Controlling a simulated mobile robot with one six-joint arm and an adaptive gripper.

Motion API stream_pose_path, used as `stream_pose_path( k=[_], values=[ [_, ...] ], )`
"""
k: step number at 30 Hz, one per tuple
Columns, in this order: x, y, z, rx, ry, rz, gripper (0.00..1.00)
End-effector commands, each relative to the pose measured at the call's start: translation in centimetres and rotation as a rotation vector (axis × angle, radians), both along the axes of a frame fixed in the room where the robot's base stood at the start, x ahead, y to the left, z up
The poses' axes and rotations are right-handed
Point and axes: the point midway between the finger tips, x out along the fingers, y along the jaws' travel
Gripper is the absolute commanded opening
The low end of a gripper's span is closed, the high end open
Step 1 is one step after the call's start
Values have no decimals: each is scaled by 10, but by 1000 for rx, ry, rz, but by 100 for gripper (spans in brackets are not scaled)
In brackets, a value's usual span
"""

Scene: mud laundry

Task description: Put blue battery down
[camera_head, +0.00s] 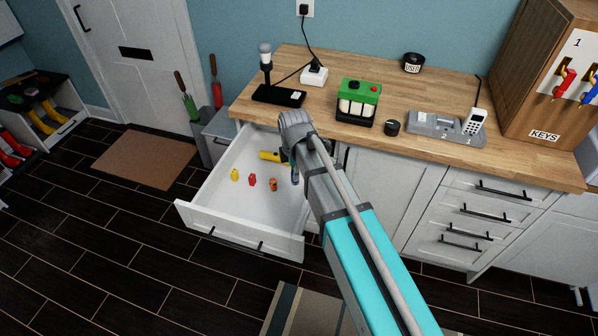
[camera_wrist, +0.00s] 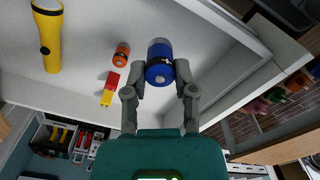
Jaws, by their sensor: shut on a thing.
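The blue battery (camera_wrist: 159,62) is between the fingertips of my gripper (camera_wrist: 160,84) in the wrist view. The gripper is shut on it, with the battery's end sticking out past the fingers. It is over the open white drawer (camera_head: 213,205); I cannot tell whether the battery touches the drawer floor. In the head view my arm hides the gripper's fingers and most of the battery.
In the drawer lie a yellow flashlight (camera_wrist: 51,35), an orange battery (camera_wrist: 122,54), a red piece (camera_head: 252,180) and a yellow piece (camera_head: 235,174). The wooden counter (camera_head: 235,112) above holds a green-topped device (camera_head: 358,92) and a phone dock (camera_head: 430,126). The drawer's front part is clear.

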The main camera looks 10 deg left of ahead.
Motion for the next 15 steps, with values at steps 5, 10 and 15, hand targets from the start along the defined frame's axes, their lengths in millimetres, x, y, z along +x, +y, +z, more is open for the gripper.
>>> stream_pose_path(
  k=[5,10,15],
  values=[
    [-40,-23,11,0,0,0,6],
    [-68,-39,18,0,0,0,6],
    [-83,-47,21,0,0,0,6]
  ],
)
